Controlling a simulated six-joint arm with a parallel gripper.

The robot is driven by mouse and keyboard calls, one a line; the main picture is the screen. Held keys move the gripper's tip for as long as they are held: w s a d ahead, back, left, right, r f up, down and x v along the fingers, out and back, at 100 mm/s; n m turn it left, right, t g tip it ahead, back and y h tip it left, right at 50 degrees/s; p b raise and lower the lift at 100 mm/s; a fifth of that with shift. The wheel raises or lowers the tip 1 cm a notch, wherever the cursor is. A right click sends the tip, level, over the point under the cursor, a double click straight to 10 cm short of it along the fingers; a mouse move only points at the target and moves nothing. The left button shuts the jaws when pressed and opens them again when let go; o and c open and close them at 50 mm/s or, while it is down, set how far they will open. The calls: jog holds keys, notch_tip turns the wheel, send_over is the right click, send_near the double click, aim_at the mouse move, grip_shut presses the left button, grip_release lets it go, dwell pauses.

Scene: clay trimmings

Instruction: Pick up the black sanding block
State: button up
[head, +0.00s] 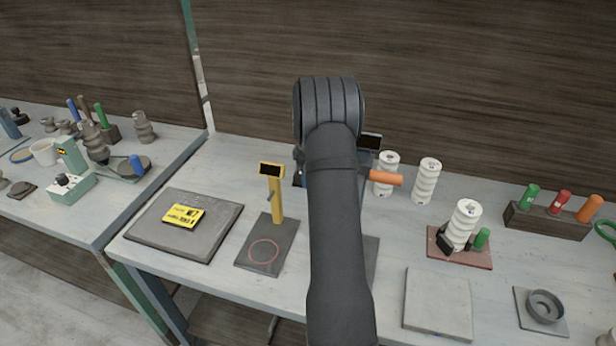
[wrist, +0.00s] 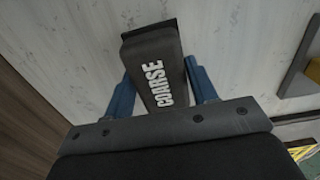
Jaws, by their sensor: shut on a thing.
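The black sanding block (wrist: 154,60), with "COARSE" in white letters on its face, sits between the two blue fingers of my gripper (wrist: 160,80) in the wrist view. My gripper is shut on it, with one finger along each side. The block's far end sticks out past the fingertips, over the pale tabletop. I cannot tell whether it touches the table. In the head view my own arm hides the block and most of the gripper.
A yellow stand (head: 275,195) with a dark base is left of my arm. A dark slab (head: 180,240) with a yellow card (head: 183,215) lies farther left. White ribbed pieces (head: 427,180), a slotted wooden rack (head: 545,222) and a grey slab (head: 438,303) are to the right.

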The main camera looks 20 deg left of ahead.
jog(key=shift+r, duration=0.75)
notch_tip(320, 180, up, 3)
jog(key=shift+f, duration=0.1)
jog(key=s+d+r, duration=0.2)
jog(key=d+r, duration=0.4)
jog(key=d, duration=0.5)
jog(key=shift+d+r, duration=0.25)
jog(key=shift+r, duration=0.05)
